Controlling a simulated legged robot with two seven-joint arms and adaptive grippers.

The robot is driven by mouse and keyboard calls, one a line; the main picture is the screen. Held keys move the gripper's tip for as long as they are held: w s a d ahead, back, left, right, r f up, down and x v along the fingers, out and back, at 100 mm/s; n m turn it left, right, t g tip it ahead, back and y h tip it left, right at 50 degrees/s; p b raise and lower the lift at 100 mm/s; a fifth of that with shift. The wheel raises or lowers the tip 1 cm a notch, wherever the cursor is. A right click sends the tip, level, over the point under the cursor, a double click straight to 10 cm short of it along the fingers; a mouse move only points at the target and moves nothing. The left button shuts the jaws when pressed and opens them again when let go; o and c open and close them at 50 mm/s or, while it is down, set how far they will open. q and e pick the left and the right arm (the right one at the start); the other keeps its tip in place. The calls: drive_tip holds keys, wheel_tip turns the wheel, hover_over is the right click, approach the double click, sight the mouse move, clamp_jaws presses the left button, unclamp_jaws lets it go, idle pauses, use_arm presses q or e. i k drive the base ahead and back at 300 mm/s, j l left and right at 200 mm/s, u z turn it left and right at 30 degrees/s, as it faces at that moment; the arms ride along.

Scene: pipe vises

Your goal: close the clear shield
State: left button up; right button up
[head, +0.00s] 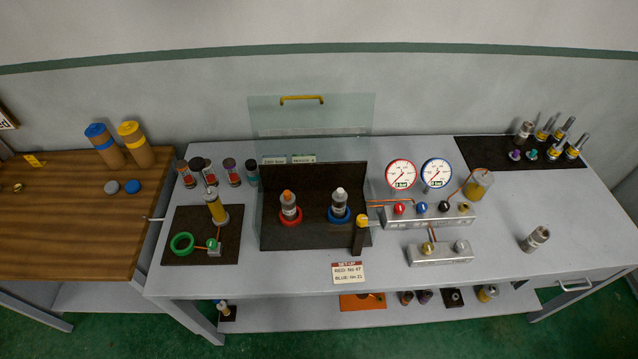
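The clear shield (340,112) stands raised and upright at the back of a dark fixture (322,232) in the middle of the grey table. A yellow handle (302,99) is at its top edge. Below and in front of the shield, two pipe pieces stand upright in the fixture: one with an orange top in a red ring (290,208), one with a pale top in a blue ring (340,207). A clear side panel shows at the fixture's left. Neither of my grippers is in view.
Right of the fixture stand a valve block (428,213) and two dial gauges (400,174). A second block (440,253) and a loose fitting (535,239) sit nearer the front. A dark board (200,252) with a green ring lies left. A set-up sign (349,273) stands in front.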

sight(314, 130)
drive_tip(key=l+z, duration=0.1)
drive_tip(key=l, duration=0.3)
drive_tip(key=i+l+z, duration=0.15)
drive_tip(key=l, duration=0.25)
drive_tip(key=l+z, duration=0.1)
drive_tip(key=l, duration=0.3)
drive_tip(key=i+l+z, duration=0.15)
drive_tip(key=l, duration=0.2)
